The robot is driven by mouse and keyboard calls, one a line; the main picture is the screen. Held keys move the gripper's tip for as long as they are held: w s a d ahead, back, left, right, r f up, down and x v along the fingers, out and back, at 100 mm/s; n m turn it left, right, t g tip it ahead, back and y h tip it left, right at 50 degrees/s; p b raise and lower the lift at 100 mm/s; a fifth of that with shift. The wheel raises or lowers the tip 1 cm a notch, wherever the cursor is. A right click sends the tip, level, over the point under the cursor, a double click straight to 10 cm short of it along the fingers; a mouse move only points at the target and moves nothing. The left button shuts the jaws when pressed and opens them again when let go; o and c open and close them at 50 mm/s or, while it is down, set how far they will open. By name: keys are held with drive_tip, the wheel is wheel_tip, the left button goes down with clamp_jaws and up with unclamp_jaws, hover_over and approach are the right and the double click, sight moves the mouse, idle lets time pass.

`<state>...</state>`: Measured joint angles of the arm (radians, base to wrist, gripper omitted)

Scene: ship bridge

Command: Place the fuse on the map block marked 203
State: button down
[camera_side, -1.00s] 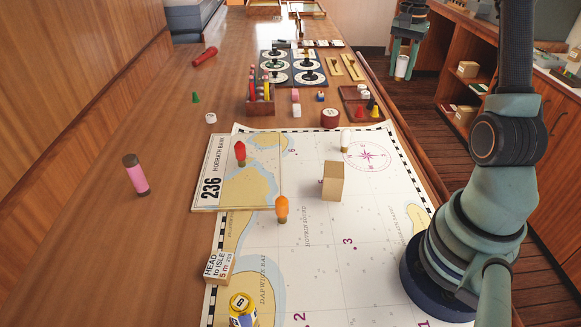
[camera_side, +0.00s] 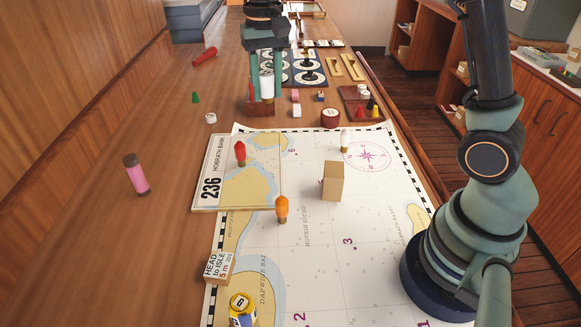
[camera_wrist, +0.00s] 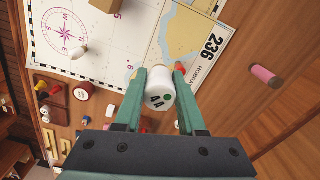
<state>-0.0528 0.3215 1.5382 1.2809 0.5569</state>
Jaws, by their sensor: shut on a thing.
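My gripper (camera_side: 266,97) is above the wooden holder at the back of the table. It is shut on a white cylinder (camera_side: 267,85), which may be the fuse. In the wrist view, the cylinder (camera_wrist: 160,92) shows dark letters and a green dot on its end, between the two teal fingers. A flat map block (camera_side: 208,186) marked 236 lies on the chart's left side. No large 203 shows.
A red bulb (camera_side: 240,153) stands on the 236 block. An orange bulb (camera_side: 282,209), a tan box (camera_side: 333,182) and a white bulb (camera_side: 345,140) stand nearby. The chart's lower middle is mostly clear.

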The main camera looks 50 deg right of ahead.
drive_tip(key=s+a+n, duration=0.4)
drive_tip(key=a, duration=0.9)
drive_tip(key=n, duration=0.4)
hover_over(219, 264)
wheel_tip(219, 264, down, 14)
drive_tip(key=shift+f, duration=2.45)
drive_tip(key=c, duration=0.5)
unclamp_jaws()
drive_tip(key=shift+f, duration=0.1)
